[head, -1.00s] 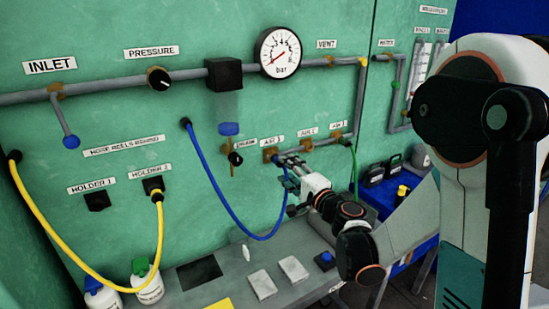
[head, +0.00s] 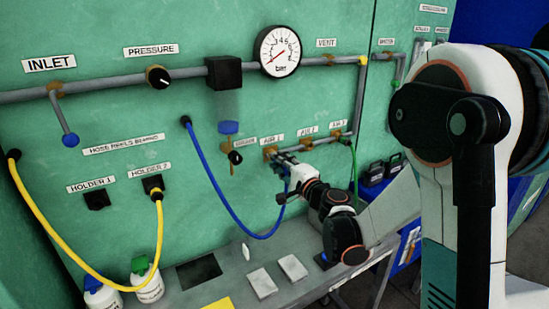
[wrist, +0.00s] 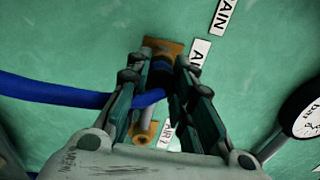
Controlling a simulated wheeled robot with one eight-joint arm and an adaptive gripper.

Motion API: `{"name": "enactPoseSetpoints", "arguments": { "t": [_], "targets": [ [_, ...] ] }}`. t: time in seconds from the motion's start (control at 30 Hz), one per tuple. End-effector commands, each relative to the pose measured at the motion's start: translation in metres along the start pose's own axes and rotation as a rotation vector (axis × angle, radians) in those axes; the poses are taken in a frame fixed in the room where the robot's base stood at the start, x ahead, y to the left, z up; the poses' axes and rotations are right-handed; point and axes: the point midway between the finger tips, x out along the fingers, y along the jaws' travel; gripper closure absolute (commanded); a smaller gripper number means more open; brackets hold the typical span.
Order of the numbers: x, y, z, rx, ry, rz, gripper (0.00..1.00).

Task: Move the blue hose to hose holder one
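The blue hose (head: 206,176) hangs in a loop on the green panel. One end is at a dark fitting at upper left. The other end is at the orange AIR 1 fitting (head: 270,153), where my gripper (head: 278,158) partly hides it. In the wrist view the hose (wrist: 60,92) comes in from the left, and its dark end piece (wrist: 161,72) lies between my fingers (wrist: 163,78). The fingers are spread on either side of it; firm contact is not clear. Hose holder one (head: 97,200), a black block under the HOLDER 1 label, shows no hose.
Holder 2 (head: 153,184) has the yellow hose (head: 67,257) in it. A grey bench (head: 235,272) below carries plates, and bottles (head: 147,279) stand at its left. A gauge (head: 279,52), pipes and a valve (head: 235,157) are on the panel near my arm.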

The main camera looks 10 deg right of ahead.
Motion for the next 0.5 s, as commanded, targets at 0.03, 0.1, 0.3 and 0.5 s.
{"name": "enactPoseSetpoints", "arguments": {
  "t": [0.03, 0.1, 0.3, 0.5],
  "targets": [
    [0.0000, 0.0000, 0.0000, 0.000, 0.000, 0.000, 1.00],
    [0.0000, 0.0000, 0.0000, 0.000, 0.000, 0.000, 1.00],
    [-0.0011, -0.0001, -0.0001, 0.000, 0.000, 0.000, 1.00],
    [-0.0054, 0.0001, -0.0001, 0.000, 0.000, 0.000, 1.00]
  ]
}}
